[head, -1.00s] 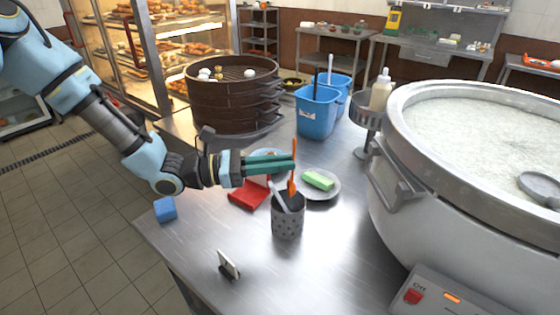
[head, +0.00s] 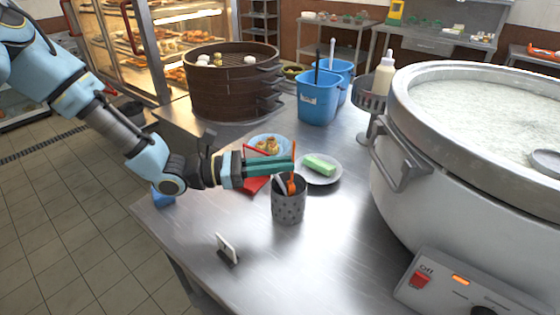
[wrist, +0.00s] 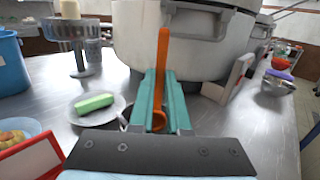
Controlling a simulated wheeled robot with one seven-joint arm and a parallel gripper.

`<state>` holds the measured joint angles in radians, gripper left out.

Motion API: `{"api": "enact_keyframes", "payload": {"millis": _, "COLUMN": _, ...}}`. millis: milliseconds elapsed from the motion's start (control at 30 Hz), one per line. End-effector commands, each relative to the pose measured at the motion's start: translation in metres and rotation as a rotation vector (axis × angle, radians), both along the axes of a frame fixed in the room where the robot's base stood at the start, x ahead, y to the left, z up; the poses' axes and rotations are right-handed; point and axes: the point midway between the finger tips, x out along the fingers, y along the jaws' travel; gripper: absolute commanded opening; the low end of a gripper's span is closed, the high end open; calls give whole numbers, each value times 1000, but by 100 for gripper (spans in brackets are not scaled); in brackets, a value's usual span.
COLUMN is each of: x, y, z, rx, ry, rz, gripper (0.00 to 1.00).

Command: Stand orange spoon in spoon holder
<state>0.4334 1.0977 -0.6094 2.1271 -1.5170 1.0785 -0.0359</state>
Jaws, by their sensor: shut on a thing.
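The orange spoon (head: 292,184) is upright between the teal fingers of my gripper (head: 291,168), which are shut on it. In the wrist view the spoon (wrist: 163,50) rises well above the fingers (wrist: 160,100). The spoon holder (head: 288,206), a perforated grey metal cylinder, stands on the table directly below the fingertips. The spoon's lower end is at the holder's mouth and looks to be inside the rim, but its depth is hidden. A grey utensil (head: 279,184) leans in the holder. In the wrist view my gripper hides most of the holder.
A plate with a green block (head: 320,165) lies just behind the holder. A red-framed item (head: 254,184) and a plate of food (head: 268,144) are beside my gripper. A large pot (head: 440,190) stands right. A small stand (head: 228,248) is in front; the table front is otherwise clear.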

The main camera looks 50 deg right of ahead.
Motion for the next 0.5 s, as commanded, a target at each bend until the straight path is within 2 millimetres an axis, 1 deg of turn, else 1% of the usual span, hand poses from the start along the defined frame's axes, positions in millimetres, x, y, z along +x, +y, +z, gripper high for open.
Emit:
{"api": "enact_keyframes", "payload": {"millis": 33, "x": 0, "y": 0, "z": -4, "rx": 0, "ry": 0, "rz": 0, "gripper": 0}}
{"api": "enact_keyframes", "payload": {"millis": 133, "x": 0, "y": 0, "z": -6, "rx": 0, "ry": 0, "rz": 0, "gripper": 0}}
{"api": "enact_keyframes", "payload": {"millis": 467, "x": 0, "y": 0, "z": -7, "rx": 0, "ry": 0, "rz": -1, "gripper": 0}}
{"api": "enact_keyframes", "payload": {"millis": 500, "x": 0, "y": 0, "z": -7, "rx": 1, "ry": -1, "rz": -1, "gripper": 18}}
